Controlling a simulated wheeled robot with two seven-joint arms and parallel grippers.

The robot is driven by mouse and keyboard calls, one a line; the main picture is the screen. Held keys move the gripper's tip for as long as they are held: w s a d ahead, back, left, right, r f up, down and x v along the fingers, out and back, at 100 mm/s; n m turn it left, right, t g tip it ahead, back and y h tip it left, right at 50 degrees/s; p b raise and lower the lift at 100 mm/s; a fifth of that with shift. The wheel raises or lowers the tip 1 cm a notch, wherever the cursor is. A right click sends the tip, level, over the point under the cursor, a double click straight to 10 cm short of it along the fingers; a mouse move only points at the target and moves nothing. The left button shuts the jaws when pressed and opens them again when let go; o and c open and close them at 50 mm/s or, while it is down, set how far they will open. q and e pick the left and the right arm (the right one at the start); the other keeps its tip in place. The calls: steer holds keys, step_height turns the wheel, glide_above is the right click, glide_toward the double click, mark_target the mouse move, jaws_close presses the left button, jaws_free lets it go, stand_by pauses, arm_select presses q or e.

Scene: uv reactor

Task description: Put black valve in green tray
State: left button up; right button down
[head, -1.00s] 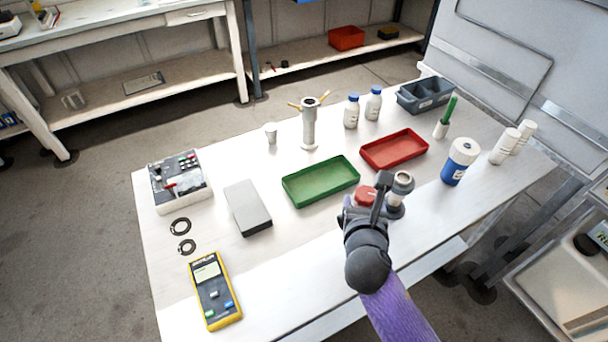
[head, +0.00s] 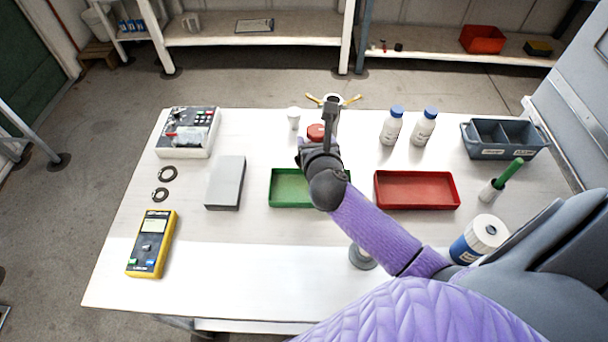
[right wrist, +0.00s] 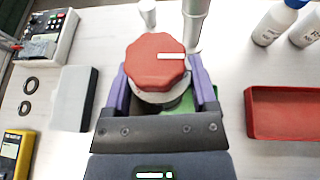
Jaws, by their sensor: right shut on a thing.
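My right gripper (head: 318,143) is shut on a valve with a red knob (head: 315,131). In the right wrist view the red octagonal knob (right wrist: 156,62) has a white mark and a pale grey body under it, between the fingers. No black part of the valve shows clearly. The green tray (head: 284,205) lies on the table, partly hidden by my right gripper and forearm. The gripper appears above the tray's far side; its height is hard to tell. The tray's green also shows behind the fingers in the right wrist view (right wrist: 231,108). My left gripper is not in view.
A red tray (head: 416,206) lies right of the green one, a grey box (head: 226,183) left of it. Behind stand a post with yellow handles (head: 348,99), a white cup (head: 293,118) and two blue-capped bottles (head: 392,127).

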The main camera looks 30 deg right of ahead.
step_height(320, 180, down, 9)
steer(key=b, duration=0.4)
steer(key=shift+a+r, duration=0.1)
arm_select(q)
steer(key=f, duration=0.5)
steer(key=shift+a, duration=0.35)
arm_select(e)
steer(key=shift+r, duration=0.1)
steer(key=shift+c, duration=1.5)
jaws_free()
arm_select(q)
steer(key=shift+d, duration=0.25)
arm_select(e)
steer(key=o, duration=0.3)
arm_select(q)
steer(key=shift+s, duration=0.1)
arm_select(e)
steer(key=shift+s+a+r, duration=0.1)
steer(key=shift+s+r, duration=0.05)
steer(key=shift+r, duration=0.05)
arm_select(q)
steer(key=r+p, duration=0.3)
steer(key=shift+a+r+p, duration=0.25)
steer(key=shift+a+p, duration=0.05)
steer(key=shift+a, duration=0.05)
arm_select(e)
steer(key=v, duration=1.1)
steer(key=shift+s, duration=0.25)
